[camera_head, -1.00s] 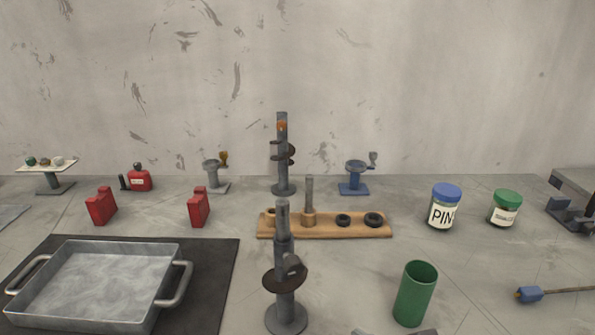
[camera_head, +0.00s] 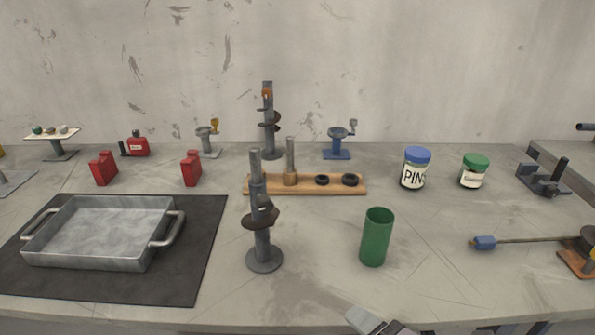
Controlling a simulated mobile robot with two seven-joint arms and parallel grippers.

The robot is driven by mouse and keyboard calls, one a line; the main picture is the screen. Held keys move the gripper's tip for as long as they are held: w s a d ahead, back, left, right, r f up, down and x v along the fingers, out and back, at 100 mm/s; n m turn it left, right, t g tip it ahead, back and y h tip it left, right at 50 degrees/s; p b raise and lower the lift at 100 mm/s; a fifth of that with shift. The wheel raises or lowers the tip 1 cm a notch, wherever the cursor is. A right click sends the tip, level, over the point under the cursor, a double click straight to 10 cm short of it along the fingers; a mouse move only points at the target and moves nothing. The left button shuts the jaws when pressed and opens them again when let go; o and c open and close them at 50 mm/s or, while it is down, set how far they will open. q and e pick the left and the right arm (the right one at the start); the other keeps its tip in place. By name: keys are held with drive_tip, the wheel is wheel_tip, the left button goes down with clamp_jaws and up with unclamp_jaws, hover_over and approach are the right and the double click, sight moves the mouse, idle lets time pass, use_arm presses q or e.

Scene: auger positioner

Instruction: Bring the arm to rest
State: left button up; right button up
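My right gripper (camera_head: 372,322) shows only in part at the bottom edge of the head view, right of the middle, near the table's front edge. Its fingers are cut off by the frame, so I cannot tell whether it is open or shut. My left gripper is not in view. The auger positioner (camera_head: 263,222), a dark post with a spiral collar on a round base, stands upright in the middle front of the table, apart from my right gripper. A second similar auger post (camera_head: 269,125) stands behind it near the wall.
A metal tray (camera_head: 98,264) lies on a dark mat (camera_head: 190,285) at left. A green cup (camera_head: 376,238) stands right of the auger. Behind are a wooden rack (camera_head: 335,188), a blue-lidded jar (camera_head: 415,170) and a green-lidded jar (camera_head: 474,172). A blue-tipped rod (camera_head: 515,241) is at right.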

drive_tip(key=s+d+f+m+g+h, duration=0.55)
drive_tip(key=s+d+f+m, duration=0.7)
drive_tip(key=m, duration=1.15)
drive_tip(key=w+a+f+t+y, duration=0.2)
drive_tip(key=w+f+t+y, duration=0.1)
drive_tip(key=w+f+t, duration=0.2)
wheel_tip(320, 180, down, 4)
drive_tip(key=shift+w+a+f+n+t+y, duration=0.2)
drive_tip(key=shift+w+a+n+t+y, duration=0.15)
drive_tip(key=shift+w, duration=0.9)
